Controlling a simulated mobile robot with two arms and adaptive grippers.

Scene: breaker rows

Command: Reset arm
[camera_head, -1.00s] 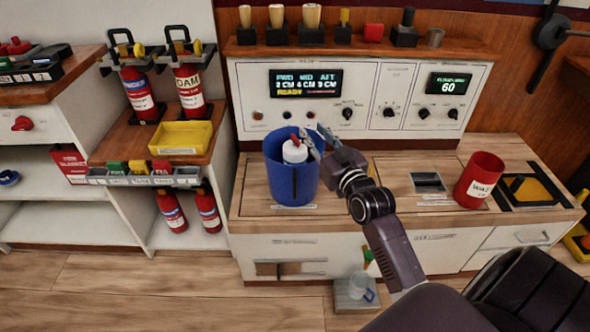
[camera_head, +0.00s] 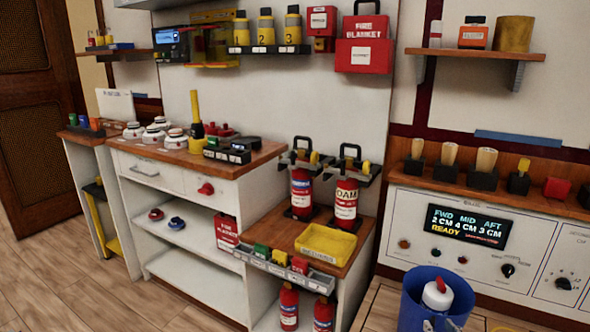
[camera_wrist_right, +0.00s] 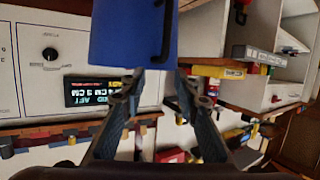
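My right gripper (camera_wrist_right: 158,82) shows in the right wrist view with its two fingers spread apart and nothing between them. The blue bin (camera_wrist_right: 135,30) is just beyond the fingertips there; whether they touch it I cannot tell. In the head view the blue bin (camera_head: 412,304) stands at the lower right, cut off by the frame edge. A white bottle with a red cap (camera_head: 437,295) is inside it. My left gripper is not in view.
The control panel (camera_head: 440,202) with a lit display (camera_head: 467,226) stands behind the bin. Left of it are a yellow tray (camera_head: 327,244), two fire extinguishers (camera_head: 301,190) and (camera_head: 346,200), and white shelves (camera_head: 185,235). The wooden floor (camera_head: 60,285) at the lower left is clear.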

